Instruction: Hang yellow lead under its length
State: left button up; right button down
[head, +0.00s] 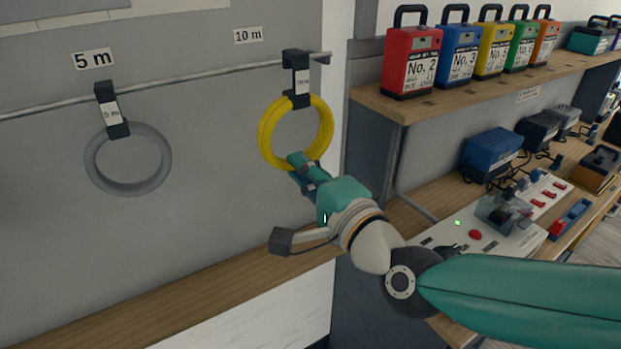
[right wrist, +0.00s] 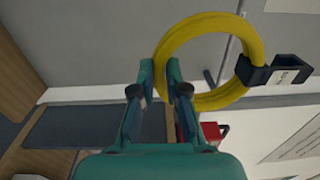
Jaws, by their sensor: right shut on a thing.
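The yellow lead (head: 264,135) is a coil strapped to a black hook (head: 298,80) with a small white tag. In the head view the hook overlaps the rail (head: 220,74) near its right end, below the "10 m" label (head: 248,36). In the right wrist view the coil (right wrist: 205,30) and hook (right wrist: 275,76) show, and no rail is visible in the hook's opening. My right gripper (head: 299,163) is shut on the coil's lower edge; its fingers also show in the right wrist view (right wrist: 163,80). My left gripper is out of view.
A grey lead (head: 97,175) hangs from the rail at left under the "5 m" label (head: 93,59). To the right, a wooden shelf (head: 430,106) carries several coloured battery boxes. A bench below holds chargers and a white panel (head: 520,242).

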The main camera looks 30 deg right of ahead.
jog(key=shift+w+a, duration=0.1)
jog(key=shift+w, duration=1.65)
jog(key=w+f, duration=0.2)
jog(key=w, duration=0.4)
jog(key=shift+w+a+b, duration=0.3)
jog(key=shift+w+b, duration=0.05)
jog(key=shift+b, duration=0.1)
jog(key=c, duration=1.1)
grip_release()
jog(key=shift+c, duration=0.2)
jog(key=shift+f, duration=0.1)
